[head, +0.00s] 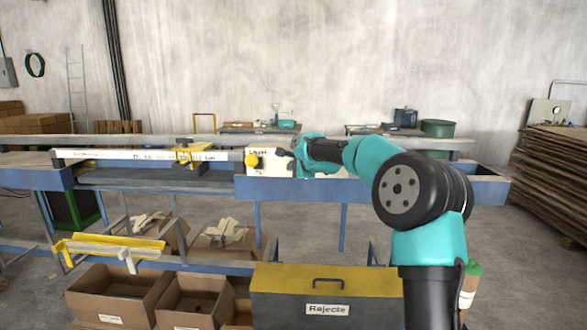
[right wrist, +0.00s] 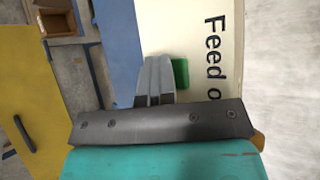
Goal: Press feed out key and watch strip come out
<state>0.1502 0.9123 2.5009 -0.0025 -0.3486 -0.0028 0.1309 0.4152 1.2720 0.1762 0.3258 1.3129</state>
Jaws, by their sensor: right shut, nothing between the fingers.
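A cream panel (head: 268,168) with a yellow knob (head: 252,161) stands on the blue bench; its lettering is too small to read fully in the head view. In the right wrist view the panel (right wrist: 225,95) shows the words "Feed o", cut off by my gripper, beside a green key (right wrist: 180,73). My right gripper (head: 284,153) is shut and empty at the panel. In the right wrist view its fingertips (right wrist: 156,62) lie right beside the green key; I cannot tell whether they touch it. A long white lettered strip (head: 120,155) lies left of the panel. My left gripper is not in view.
A yellow clamp-like piece (head: 190,153) sits across the strip's line. A grey and yellow Rejects box (head: 280,308) and several cardboard boxes (head: 118,297) are below the bench. The bench's right tray (head: 488,188) lies behind my arm.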

